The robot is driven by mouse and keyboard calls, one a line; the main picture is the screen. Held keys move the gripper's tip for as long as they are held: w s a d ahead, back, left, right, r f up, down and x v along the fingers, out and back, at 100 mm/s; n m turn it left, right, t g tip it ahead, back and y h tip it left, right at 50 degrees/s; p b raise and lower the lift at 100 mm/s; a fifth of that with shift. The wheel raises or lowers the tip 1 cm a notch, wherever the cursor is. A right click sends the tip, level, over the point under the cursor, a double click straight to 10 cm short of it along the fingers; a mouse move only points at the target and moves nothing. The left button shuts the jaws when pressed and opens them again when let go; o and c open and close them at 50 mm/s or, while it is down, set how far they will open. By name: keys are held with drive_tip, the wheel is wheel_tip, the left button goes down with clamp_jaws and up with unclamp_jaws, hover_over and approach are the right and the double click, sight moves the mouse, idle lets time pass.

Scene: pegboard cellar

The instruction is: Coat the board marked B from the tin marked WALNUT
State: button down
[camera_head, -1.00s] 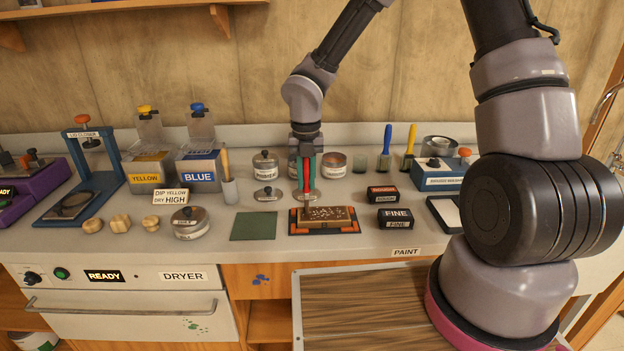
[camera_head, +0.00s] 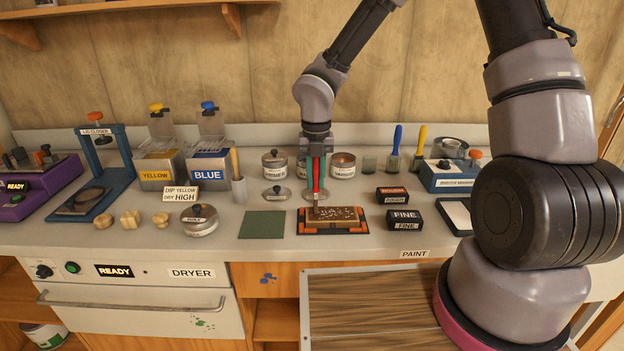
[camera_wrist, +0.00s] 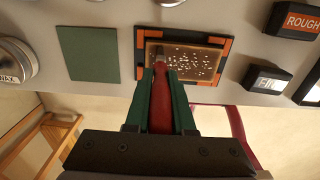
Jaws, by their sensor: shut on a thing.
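My gripper (camera_head: 317,172) is shut on a red-handled brush (camera_wrist: 161,98), which points down. In the wrist view the brush's tip is over the board (camera_wrist: 205,64), left of its middle; whether it touches cannot be told. The board (camera_head: 342,215) is brown with pale specks on top and sits in a black holder with orange corners (camera_head: 302,228). No letter shows on it. Behind stand an open tin with brown contents (camera_head: 343,168), a lidded tin (camera_head: 274,170), and another tin (camera_head: 302,168) partly hidden by my gripper. Their labels are too small to read.
A green mat (camera_head: 262,225) lies left of the holder. Black blocks marked ROUGH (camera_head: 391,194) and FINE (camera_head: 402,222) are right of it. A round lidded tin (camera_head: 200,222) and wooden pieces lie left.

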drive_tip(key=d, duration=1.1)
drive_tip(key=shift+s+d, duration=0.15)
drive_tip(key=shift+s, duration=0.05)
idle(1.4)
drive_tip(key=shift+r, duration=0.35)
wheel_tip(320, 180, up, 7)
idle(0.7)
